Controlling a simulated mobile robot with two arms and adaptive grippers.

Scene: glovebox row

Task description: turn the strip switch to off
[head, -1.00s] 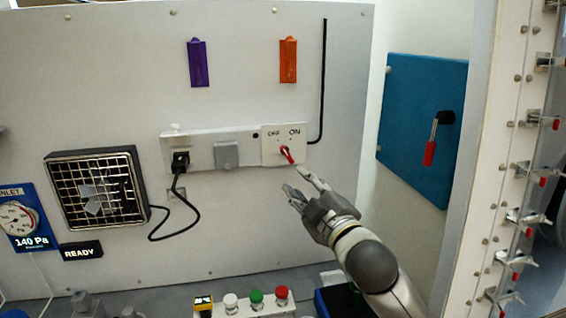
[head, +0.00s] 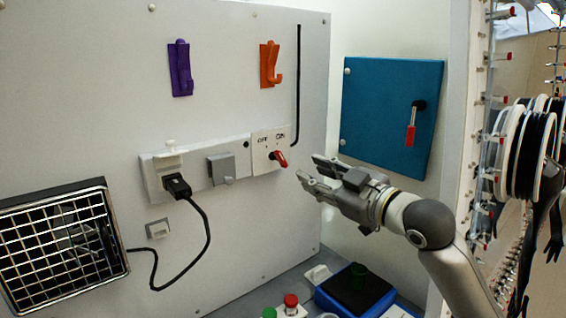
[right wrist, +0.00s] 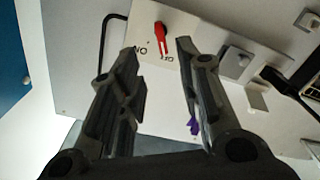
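The strip switch's red handle (head: 279,158) sits on a white plate (head: 262,143) at the right end of the outlet strip. The plate is marked OFF on the left and ON on the right. The handle sits below the marks and leans to the lower right; I cannot tell its setting for sure. My right gripper (head: 310,171) is right of the handle and apart from it, its fingers pointing left. In the right wrist view it (right wrist: 155,55) is open and empty. The red handle (right wrist: 161,37) shows beyond the gap between the fingertips. My left gripper is out of view.
A black plug (head: 177,186) with a cord and a grey cover (head: 221,170) are on the strip (head: 196,173). Purple (head: 181,70) and orange (head: 270,64) hooks hang above. A blue panel (head: 385,110) is at right. A blue device (head: 355,291) stands below.

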